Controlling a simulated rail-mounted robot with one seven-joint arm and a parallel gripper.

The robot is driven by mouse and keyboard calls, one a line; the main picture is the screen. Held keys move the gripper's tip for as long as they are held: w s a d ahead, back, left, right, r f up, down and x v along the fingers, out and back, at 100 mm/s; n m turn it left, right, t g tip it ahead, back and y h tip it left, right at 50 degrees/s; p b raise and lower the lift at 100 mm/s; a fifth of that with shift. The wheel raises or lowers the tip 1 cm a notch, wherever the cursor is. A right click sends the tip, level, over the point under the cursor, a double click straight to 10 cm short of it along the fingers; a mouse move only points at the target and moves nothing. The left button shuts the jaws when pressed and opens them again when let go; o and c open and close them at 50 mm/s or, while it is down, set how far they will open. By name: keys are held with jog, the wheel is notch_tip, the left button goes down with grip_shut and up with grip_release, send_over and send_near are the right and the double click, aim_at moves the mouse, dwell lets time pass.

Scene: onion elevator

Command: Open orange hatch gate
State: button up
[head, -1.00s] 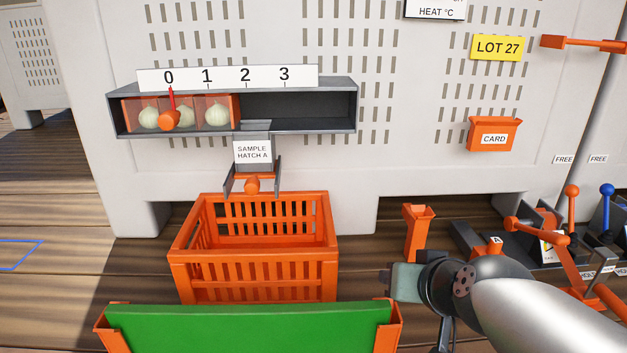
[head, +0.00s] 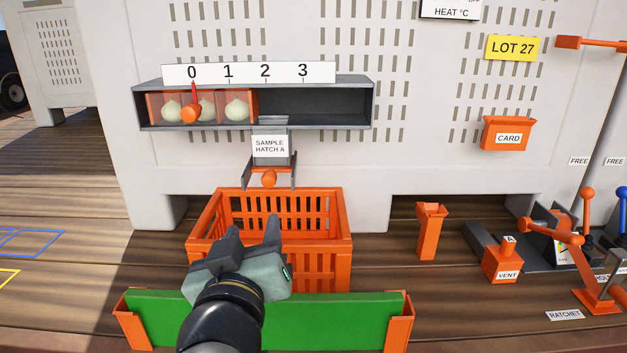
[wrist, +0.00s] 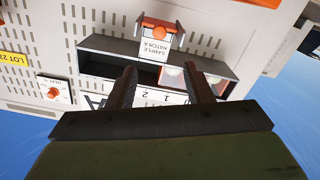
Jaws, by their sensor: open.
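The orange hatch gate (head: 269,179) with its round knob sits at the bottom of a grey chute labelled "SAMPLE HATCH A" (head: 270,146). In the wrist view the gate (wrist: 160,32) appears upside down at the top, beyond my fingers. My gripper (head: 250,235) is open and empty, in front of the orange crate and visibly apart from the gate. It also shows in the wrist view (wrist: 162,78), with a gap between its two fingers. The gate appears down across the chute's lower end.
An orange crate (head: 341,247) stands below the hatch. Above is a grey trough (head: 330,107) with onions and a red pointer near 0. Levers and a VENT box (head: 503,264) stand at right.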

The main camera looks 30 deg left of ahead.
aim_at(267, 181)
jog(key=p+x, duration=0.1)
jog(key=x, duration=1.5)
jog(key=shift+w, duration=0.15)
